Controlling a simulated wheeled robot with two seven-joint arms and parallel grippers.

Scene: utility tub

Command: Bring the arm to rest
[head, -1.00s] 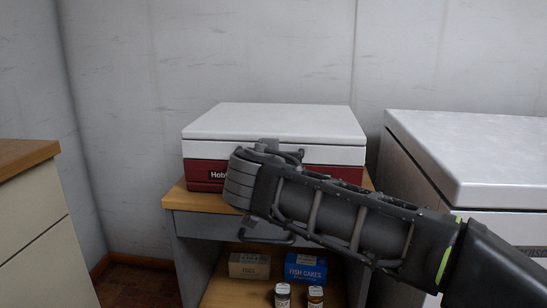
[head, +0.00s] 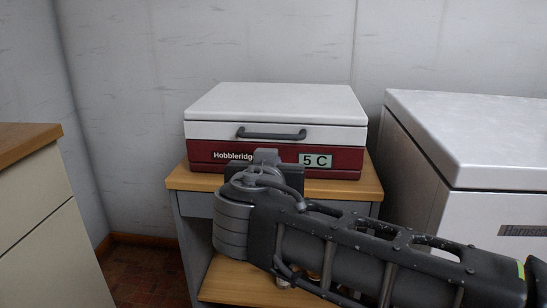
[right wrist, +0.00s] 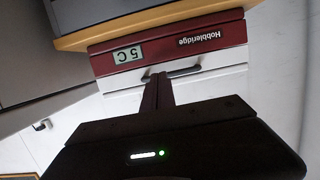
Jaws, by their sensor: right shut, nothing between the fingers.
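My right arm reaches in from the right in the head view, in front of a red and white cool box. Its gripper (head: 265,157) points at the box front, below the lid handle. In the right wrist view the fingers (right wrist: 158,90) are together and empty, and that picture is upside down. The cool box (head: 205,153) has its white lid (head: 275,103) down. Its dark lid handle (head: 271,134) is free of the gripper in the head view. A display (head: 315,160) on the red front reads 5 C. My left gripper is not in view.
The box stands on a wood-topped stand (head: 345,190) whose lower shelf (head: 228,280) is partly hidden by my arm. A white chest (head: 470,140) stands close on the right. A cream cabinet (head: 45,240) with a wooden top is at the left, with open floor between.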

